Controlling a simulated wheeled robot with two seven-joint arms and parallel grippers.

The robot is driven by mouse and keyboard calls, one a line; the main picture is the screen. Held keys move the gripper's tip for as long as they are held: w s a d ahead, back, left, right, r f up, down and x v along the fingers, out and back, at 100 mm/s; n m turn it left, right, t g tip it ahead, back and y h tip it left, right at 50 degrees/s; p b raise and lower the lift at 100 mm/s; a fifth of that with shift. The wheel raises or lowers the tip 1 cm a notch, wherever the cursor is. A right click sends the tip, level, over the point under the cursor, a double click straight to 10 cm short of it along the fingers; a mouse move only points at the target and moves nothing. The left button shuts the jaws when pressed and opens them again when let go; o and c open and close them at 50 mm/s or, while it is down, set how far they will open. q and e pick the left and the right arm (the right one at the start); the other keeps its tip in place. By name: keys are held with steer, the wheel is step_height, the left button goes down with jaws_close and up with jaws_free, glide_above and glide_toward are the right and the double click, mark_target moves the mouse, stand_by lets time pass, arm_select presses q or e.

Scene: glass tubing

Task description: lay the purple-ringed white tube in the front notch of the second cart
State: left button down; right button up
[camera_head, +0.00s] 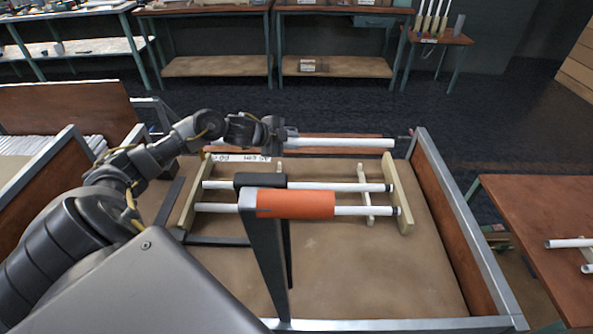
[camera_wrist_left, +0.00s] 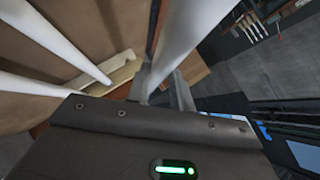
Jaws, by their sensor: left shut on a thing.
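My left gripper (camera_head: 288,139) is shut on a white tube (camera_head: 345,143), which points right across the far side of the cart (camera_head: 440,190). I cannot make out a purple ring on it. In the left wrist view the tube (camera_wrist_left: 192,28) runs out between the two fingers (camera_wrist_left: 163,88). Two white tubes (camera_head: 340,187) (camera_head: 360,211) lie across a wooden rack in the cart, between its left board (camera_head: 188,200) and right board (camera_head: 400,195). The held tube is beyond both, near the far wall; whether it touches anything is unclear. My right gripper is not in view.
An orange cylinder (camera_head: 300,204) on a dark bracket (camera_head: 262,240) hides part of the rack. A white strip with lettering (camera_head: 235,157) lies near the rack's far left. A table with white tubes (camera_head: 570,243) stands at right. The cart floor's front right is bare.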

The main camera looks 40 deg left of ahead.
arm_select(q)
step_height(320, 180, down, 9)
steer(key=shift+f, duration=0.15)
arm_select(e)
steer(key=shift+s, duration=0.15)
arm_select(q)
steer(key=shift+d, duration=0.1)
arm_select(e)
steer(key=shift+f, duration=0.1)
arm_select(q)
steer(key=shift+f, duration=0.45)
steer(key=c, duration=1.2)
jaws_free()
steer(key=shift+r, duration=0.1)
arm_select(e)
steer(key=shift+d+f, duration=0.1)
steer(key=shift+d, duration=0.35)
